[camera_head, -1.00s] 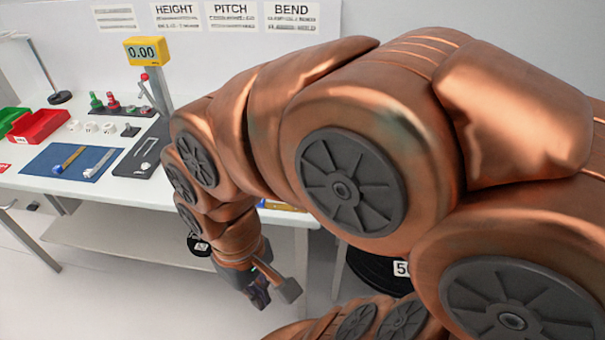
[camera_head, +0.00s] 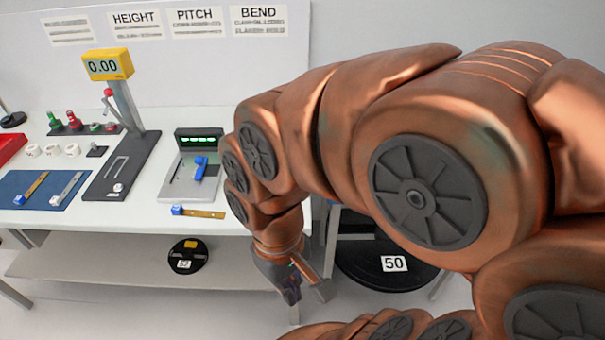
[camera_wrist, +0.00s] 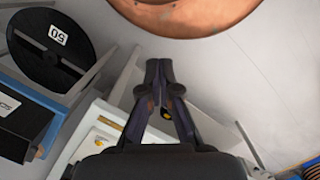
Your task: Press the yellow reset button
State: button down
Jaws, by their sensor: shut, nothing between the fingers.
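I cannot clearly make out a yellow reset button in either view. In the head view, a yellow display box (camera_head: 108,65) reading 0.00 tops the post of a dark gauge stand (camera_head: 122,165) on the white bench. A small yellow patch shows behind my fingers in the wrist view, but I cannot tell what it is. My gripper (camera_head: 303,290) points down in front of the bench's right end, low and apart from the stand. In the wrist view my gripper (camera_wrist: 159,68) has its fingertips together with nothing between them.
A bench device with a green-lit display (camera_head: 199,139) holds a blue part. A brass strip (camera_head: 205,214) lies at the bench's front edge. A blue mat (camera_head: 40,203) is at left.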

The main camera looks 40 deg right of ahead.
jog(key=shift+w, duration=0.15)
jog(key=w+d+n+t+y+b, duration=0.1)
jog(key=w+d+n+y+b, duration=0.15)
jog(key=w+b, duration=0.5)
jog(key=w+d+n+t+y+b, duration=0.1)
jog(key=w+n+y+b, duration=0.25)
jog(key=w, duration=0.75)
jog(key=w+d+n+t+b, duration=0.2)
jog(key=w+d+t+b, duration=0.1)
jog(key=d, duration=0.9)
jog(key=w+d+n+t+b, duration=0.1)
jog(key=d+b, duration=0.5)
jog(key=d, duration=0.6)
jog(key=shift+w+d+f+n+t+y, duration=0.2)
jog(key=shift+w+f+n+t+y, duration=0.2)
jog(key=shift+w+t, duration=0.7)
jog(key=shift+w, duration=0.2)
